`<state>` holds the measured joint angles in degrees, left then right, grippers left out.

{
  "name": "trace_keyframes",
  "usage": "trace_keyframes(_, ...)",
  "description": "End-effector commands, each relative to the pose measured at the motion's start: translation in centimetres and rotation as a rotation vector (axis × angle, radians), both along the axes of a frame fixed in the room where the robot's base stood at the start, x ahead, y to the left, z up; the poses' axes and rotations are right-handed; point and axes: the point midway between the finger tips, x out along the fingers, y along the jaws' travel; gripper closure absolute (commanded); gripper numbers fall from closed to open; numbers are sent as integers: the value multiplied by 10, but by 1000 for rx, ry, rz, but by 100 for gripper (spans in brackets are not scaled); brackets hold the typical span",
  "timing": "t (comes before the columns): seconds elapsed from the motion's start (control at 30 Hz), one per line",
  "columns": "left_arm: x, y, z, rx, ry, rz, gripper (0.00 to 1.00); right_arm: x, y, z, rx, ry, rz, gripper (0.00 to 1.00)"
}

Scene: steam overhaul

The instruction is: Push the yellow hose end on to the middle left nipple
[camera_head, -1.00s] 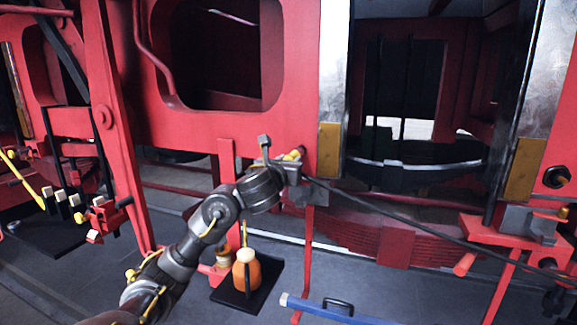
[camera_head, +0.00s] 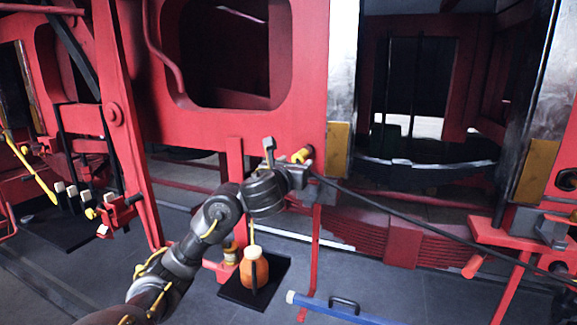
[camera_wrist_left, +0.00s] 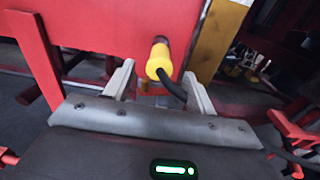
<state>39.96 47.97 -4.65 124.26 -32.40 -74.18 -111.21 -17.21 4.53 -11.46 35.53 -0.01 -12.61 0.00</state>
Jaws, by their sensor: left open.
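The yellow hose end (camera_head: 301,156) is at the red frame, just left of the brass-coloured plate. In the left wrist view the yellow hose end (camera_wrist_left: 158,67) meets a short reddish stub, the nipple (camera_wrist_left: 160,42), on the red frame; how far it sits over the stub is hidden. The black hose (camera_head: 400,214) bends down from it and runs to the lower right. My left gripper (camera_head: 290,168) is open just below and in front of the hose end. In the wrist view its pale fingers (camera_wrist_left: 158,88) stand apart on either side of the hose. My right gripper is not in view.
An orange bottle (camera_head: 254,270) stands on a black mat (camera_head: 232,293) below my left arm. A blue bar (camera_head: 335,309) lies nearby on the floor. A red stand with a grey vise (camera_head: 540,224) is at the right. Yellow-tipped tools (camera_head: 35,175) are at the far left.

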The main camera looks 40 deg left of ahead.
Motion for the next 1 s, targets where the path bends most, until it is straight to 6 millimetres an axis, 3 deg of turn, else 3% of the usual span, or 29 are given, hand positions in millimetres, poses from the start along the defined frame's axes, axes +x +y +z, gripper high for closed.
trace_keyframes(0.03, -10, -4, 7, 3, 2, -3, 44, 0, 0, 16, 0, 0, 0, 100)
trace_keyframes(0.1, -24, -9, 8, 4, 1, -2, 44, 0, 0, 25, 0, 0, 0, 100)
trace_keyframes(0.4, -66, -26, 3, 2, 1, -2, 44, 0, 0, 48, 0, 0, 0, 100)
trace_keyframes(0.87, -73, -28, 0, -1, 0, -1, 44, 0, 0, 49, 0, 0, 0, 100)
trace_keyframes(1.0, -72, -35, -20, -90, 11, -9, 44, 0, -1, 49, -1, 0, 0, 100)
